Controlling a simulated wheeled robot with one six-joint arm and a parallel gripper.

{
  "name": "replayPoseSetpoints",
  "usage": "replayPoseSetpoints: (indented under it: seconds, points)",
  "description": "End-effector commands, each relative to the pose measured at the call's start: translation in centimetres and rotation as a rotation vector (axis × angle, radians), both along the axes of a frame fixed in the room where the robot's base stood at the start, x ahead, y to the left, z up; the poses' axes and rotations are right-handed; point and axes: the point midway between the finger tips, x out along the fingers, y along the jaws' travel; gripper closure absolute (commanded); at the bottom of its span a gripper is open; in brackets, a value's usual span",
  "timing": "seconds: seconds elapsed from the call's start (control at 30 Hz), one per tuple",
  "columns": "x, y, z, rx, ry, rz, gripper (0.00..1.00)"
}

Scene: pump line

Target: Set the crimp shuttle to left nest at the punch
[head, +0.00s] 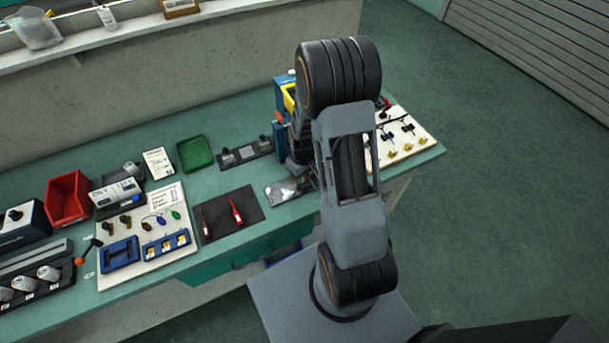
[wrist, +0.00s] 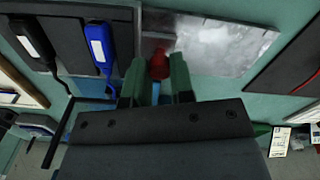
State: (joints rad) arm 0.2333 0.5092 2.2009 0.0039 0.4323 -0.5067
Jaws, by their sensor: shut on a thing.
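In the wrist view my gripper (wrist: 158,82) has its two green fingers closed around a small red knob (wrist: 159,64). A bright metal plate (wrist: 225,42) lies beyond the fingertips. I cannot tell whether the knob belongs to the crimp shuttle, and its lower part is hidden between the fingers. In the head view a silvery plate (head: 283,190) shows beside my arm, which hides the gripper. A blue and yellow machine (head: 283,98), perhaps the punch, stands partly behind the arm. The nests cannot be made out clearly.
A dark mat with two red tools (head: 237,210) lies left of the arm. A green tray (head: 194,153) and a red bin (head: 68,198) stand further left. A white board (head: 402,140) with small parts lies right. In the wrist view a blue-handled tool (wrist: 98,45) is close by.

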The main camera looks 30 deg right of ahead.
Motion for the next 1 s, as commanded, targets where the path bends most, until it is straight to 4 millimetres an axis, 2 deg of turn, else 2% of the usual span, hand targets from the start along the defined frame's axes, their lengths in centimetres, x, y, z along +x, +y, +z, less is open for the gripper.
replayPoseSetpoints:
  seconds: [0.3, 0.33, 0.57, 0.87, 1.0]
  points:
    - [0.0, -0.3, 0.0, -0.004, -0.002, 0.006, 1.0]
    - [0.0, -0.3, 0.0, -0.004, -0.002, 0.005, 0.75]
    - [0.0, -0.2, 0.0, -0.003, -0.001, 0.005, 0.53]
    - [0.1, -0.2, 0.3, -0.003, -0.002, 0.006, 0.52]
    - [0.1, -0.2, 1.8, -0.003, -0.005, 0.005, 0.52]
